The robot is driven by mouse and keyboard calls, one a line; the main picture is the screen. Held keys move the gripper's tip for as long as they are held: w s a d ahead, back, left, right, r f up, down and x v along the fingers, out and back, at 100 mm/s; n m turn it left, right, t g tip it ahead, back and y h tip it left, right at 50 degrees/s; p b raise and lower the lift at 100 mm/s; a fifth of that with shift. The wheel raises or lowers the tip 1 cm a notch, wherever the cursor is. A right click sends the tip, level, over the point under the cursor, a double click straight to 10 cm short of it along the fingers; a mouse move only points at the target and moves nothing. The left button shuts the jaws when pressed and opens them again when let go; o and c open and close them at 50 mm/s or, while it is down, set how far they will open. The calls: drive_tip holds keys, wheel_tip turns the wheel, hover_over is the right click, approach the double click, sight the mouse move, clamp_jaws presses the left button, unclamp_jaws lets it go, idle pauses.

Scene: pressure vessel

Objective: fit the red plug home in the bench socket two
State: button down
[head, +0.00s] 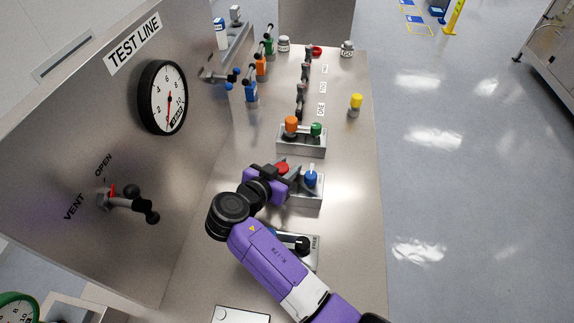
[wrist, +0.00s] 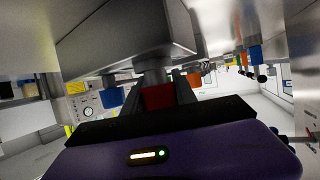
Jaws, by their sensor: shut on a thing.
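My gripper (head: 276,180) is over the left part of a small metal block and is shut on the red plug. The plug's red head (head: 283,168) shows at the jaws in the head view. In the wrist view the red head (wrist: 158,97) sits between my two fingers, with a grey shank (wrist: 154,75) running to a metal surface. I cannot tell how deep the shank sits. A row of dark bench fittings stands farther back beside the labels ONE, TWO (head: 322,87) and a third. I cannot make out the openings of socket two (head: 301,90).
A blue plug (head: 311,179) stands close right of my gripper on the same block (head: 306,200). Orange (head: 291,124) and green (head: 316,129) plugs stand on the block behind. A yellow-topped piece (head: 355,104) stands alone at right. The TEST LINE panel (head: 95,120) rises at left.

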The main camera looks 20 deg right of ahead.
drive_tip(key=shift+f, duration=0.1)
drive_tip(key=c, duration=1)
unclamp_jaws()
drive_tip(key=shift+r, duration=0.25)
drive_tip(key=b+v, duration=0.3)
drive_tip(key=v, duration=0.9)
drive_tip(key=shift+f, duration=0.15)
